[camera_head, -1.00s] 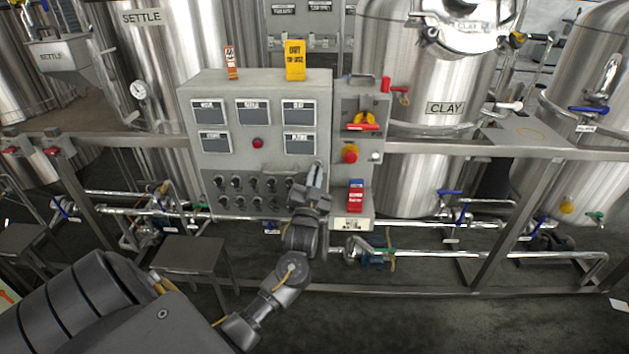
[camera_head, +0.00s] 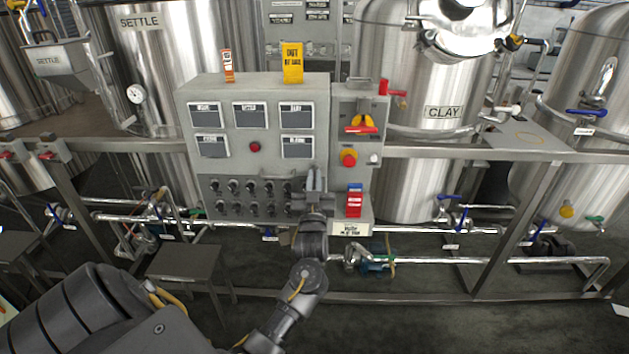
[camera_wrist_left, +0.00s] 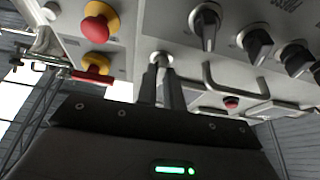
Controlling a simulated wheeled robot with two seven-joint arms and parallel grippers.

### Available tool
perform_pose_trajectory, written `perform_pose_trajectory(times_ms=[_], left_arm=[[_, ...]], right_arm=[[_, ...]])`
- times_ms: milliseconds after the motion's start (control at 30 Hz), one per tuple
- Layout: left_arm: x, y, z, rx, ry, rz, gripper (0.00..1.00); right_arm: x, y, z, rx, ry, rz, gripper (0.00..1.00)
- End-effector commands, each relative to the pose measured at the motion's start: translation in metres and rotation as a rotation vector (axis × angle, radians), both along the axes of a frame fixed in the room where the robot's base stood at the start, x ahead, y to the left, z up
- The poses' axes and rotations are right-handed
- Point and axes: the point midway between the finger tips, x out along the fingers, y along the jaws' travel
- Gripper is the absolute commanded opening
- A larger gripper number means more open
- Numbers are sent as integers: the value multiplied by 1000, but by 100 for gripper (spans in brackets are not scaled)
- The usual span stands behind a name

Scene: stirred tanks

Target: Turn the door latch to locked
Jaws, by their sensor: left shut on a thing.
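The grey control cabinet (camera_head: 255,165) stands ahead, with screens above and rows of black knobs below. My left gripper (camera_head: 315,180) is at the lower right edge of its front, pointing at the panel. In the left wrist view my left gripper (camera_wrist_left: 161,75) has its two dark fingers close together on a small round metal latch (camera_wrist_left: 161,57). The fingers cover part of the latch, so which way it is turned cannot be told. In the head view my gripper hides the latch. My right gripper is not in view.
Right of the latch are a red button on yellow (camera_head: 349,158) and a red-and-yellow switch (camera_head: 361,125). A bent metal handle (camera_wrist_left: 235,93) and black knobs (camera_wrist_left: 255,42) are near my fingers in the wrist view. Pipes (camera_head: 450,259) run low behind.

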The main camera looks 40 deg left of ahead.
Motion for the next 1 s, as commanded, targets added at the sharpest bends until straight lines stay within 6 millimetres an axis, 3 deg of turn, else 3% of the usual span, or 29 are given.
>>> perform_pose_trajectory(times_ms=[167, 200, 367, 700, 1000], left_arm=[[0, 0, 2, 0, -4, 0, 0], [0, 0, 2, 0, -4, 0, 13], [0, 0, 1, 0, -2, 1, 31], [-4, -3, -3, 1, -1, 0, 31], [-44, -33, -26, -3, 0, -1, 31]], right_arm=[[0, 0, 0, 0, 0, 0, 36], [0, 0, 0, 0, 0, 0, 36], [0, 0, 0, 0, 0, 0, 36], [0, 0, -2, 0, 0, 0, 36], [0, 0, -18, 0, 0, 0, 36]])
